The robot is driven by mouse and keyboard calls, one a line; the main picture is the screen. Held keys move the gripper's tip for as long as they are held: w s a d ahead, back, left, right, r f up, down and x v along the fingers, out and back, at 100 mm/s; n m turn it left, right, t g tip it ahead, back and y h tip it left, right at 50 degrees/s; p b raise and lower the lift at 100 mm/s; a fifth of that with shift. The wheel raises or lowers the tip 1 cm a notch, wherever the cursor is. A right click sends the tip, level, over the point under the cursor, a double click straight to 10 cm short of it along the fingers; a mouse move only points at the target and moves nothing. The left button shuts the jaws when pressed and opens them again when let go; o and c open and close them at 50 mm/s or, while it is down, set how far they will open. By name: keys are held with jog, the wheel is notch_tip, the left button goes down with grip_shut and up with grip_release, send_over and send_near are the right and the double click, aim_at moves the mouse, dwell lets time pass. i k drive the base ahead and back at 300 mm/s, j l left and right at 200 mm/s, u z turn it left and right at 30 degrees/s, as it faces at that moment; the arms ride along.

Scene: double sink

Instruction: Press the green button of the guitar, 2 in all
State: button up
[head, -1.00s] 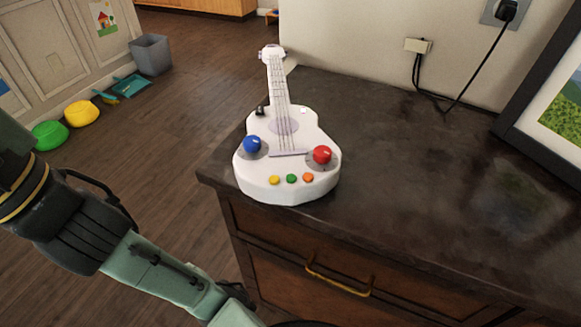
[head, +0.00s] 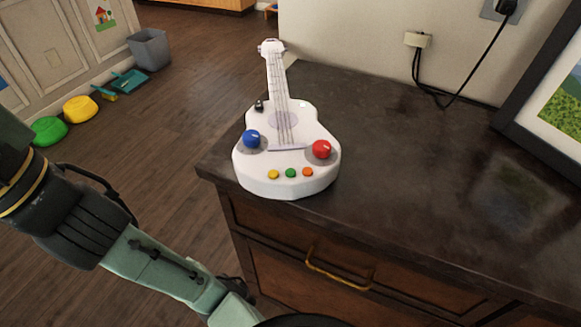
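A white toy guitar (head: 287,135) lies on the dark cabinet top near its left corner, neck pointing to the back. Near its front edge are a yellow button (head: 273,174), the green button (head: 290,173) in the middle and an orange button (head: 307,172). Above them sit a blue knob (head: 251,139) and a red knob (head: 321,149). My arm comes in from the left and runs down to the bottom edge of the head view, in front of the cabinet. My gripper is out of the picture. Nothing covers the green button.
The dark cabinet top (head: 420,190) is clear right of the guitar, up to a framed picture (head: 550,105). A drawer handle (head: 338,270) juts out in front. A wall outlet with a cord (head: 455,92) is behind. Bins and bowls stand on the floor at left.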

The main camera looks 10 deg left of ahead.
aim_at(290, 172)
jog(key=j, duration=1.1)
jog(key=j+z, duration=0.15)
jog(key=j, duration=0.95)
